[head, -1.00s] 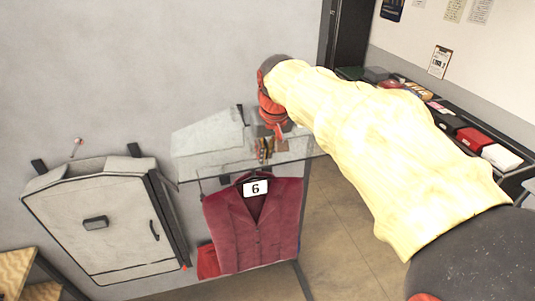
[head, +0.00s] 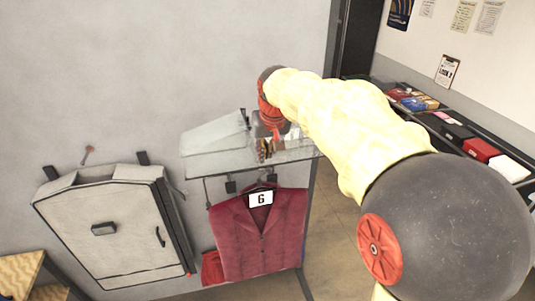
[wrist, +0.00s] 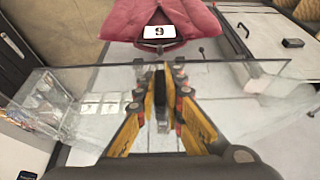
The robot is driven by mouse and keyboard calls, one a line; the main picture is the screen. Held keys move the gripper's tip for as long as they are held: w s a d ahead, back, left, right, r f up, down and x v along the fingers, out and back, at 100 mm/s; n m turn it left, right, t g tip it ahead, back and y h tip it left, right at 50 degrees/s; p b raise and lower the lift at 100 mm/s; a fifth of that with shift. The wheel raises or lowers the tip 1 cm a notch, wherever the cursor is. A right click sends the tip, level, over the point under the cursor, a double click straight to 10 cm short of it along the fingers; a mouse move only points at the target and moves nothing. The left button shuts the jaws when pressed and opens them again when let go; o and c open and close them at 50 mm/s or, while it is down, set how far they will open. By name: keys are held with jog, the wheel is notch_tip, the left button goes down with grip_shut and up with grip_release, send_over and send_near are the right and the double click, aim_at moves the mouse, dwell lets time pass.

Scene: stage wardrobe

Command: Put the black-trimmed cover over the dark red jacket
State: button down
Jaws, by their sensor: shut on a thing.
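The dark red jacket (head: 258,235) hangs against the wall with a white "6" tag; it shows at the top of the wrist view (wrist: 190,15). A clear cover (head: 215,137) with thin dark edges is above the jacket, its lower edge clear of the jacket's shoulders in the head view. In the wrist view, the clear cover (wrist: 235,95) spreads around my gripper. My gripper (head: 266,150) is shut on a dark upright piece (wrist: 160,100), seemingly the cover's grip; its yellow fingers (wrist: 160,118) partly hide it.
A grey-white boxy cover (head: 80,225) with black trim and a handle hangs on the wall left of the jacket. A wooden piece (head: 20,268) stands at lower left. A dark counter with red and white boxes (head: 481,149) runs along the right. Open floor lies right of the jacket.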

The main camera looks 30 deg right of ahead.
jog(key=shift+w+d, duration=0.15)
jog(key=shift+w, duration=0.4)
notch_tip(320, 180, down, 31)
jog(key=b, duration=1.9)
dwell(1.5)
jog(key=shift+f, duration=0.15)
jog(key=c, duration=1.9)
grip_release()
jog(key=shift+o, duration=0.4)
jog(key=v, duration=1.2)
